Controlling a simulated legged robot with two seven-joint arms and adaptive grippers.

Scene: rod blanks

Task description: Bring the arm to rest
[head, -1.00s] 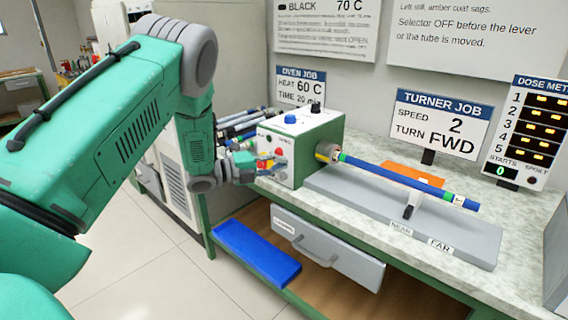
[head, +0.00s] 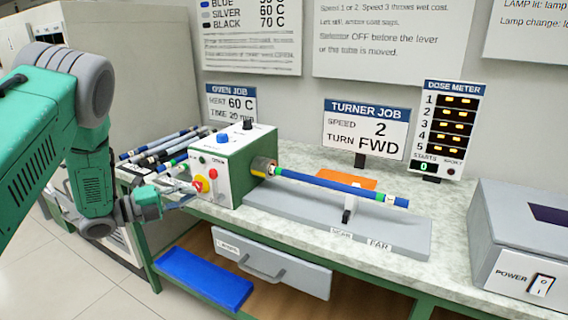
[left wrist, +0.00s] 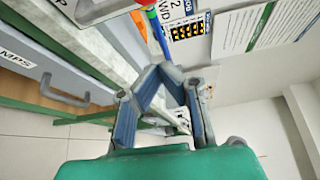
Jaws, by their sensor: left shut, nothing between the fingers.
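My left arm comes in from the left in the head view. Its gripper (head: 183,196) is just in front of the turner box (head: 240,173), near the red and yellow controls on its front face. In the left wrist view the gripper's fingers (left wrist: 163,72) come together at the tips, shut with nothing held. Whether the fingers touch the box cannot be told. A blue rod (head: 335,184) with green bands runs from the box's chuck over a support on the grey base (head: 385,233). My right gripper is not in view.
Several rods (head: 165,146) lie behind the box at the left. A blue tray (head: 204,278) sits low under the bench, beside a grey drawer (head: 270,262). A grey lamp box (head: 525,245) with a power switch stands at the right. A dose meter (head: 447,130) stands at the back.

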